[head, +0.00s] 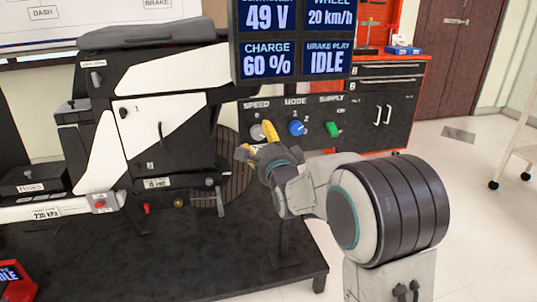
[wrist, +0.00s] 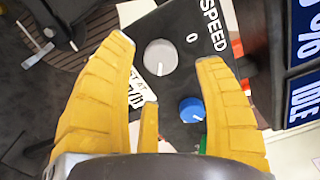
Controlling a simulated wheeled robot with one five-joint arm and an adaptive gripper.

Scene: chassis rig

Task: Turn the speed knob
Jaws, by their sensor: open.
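The speed knob (head: 257,133) is a round grey knob with a white pointer line, below the SPEED label on a dark control panel (head: 284,106). It also shows in the wrist view (wrist: 160,57), ahead of and between my fingertips. My gripper (head: 257,141) has yellow fingers and is open at the panel. In the wrist view its fingers (wrist: 167,46) spread to either side of the knob, with a gap on each side. I cannot tell how far the tips are from the panel in depth. In the head view a finger partly covers the panel beside the knob.
A blue MODE knob (head: 296,128) and a green SUPPLY switch (head: 332,129) sit to the right on the panel. A display (head: 295,38) hangs just above. The black and white rig (head: 160,115) stands at the left on a dark table (head: 190,262).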

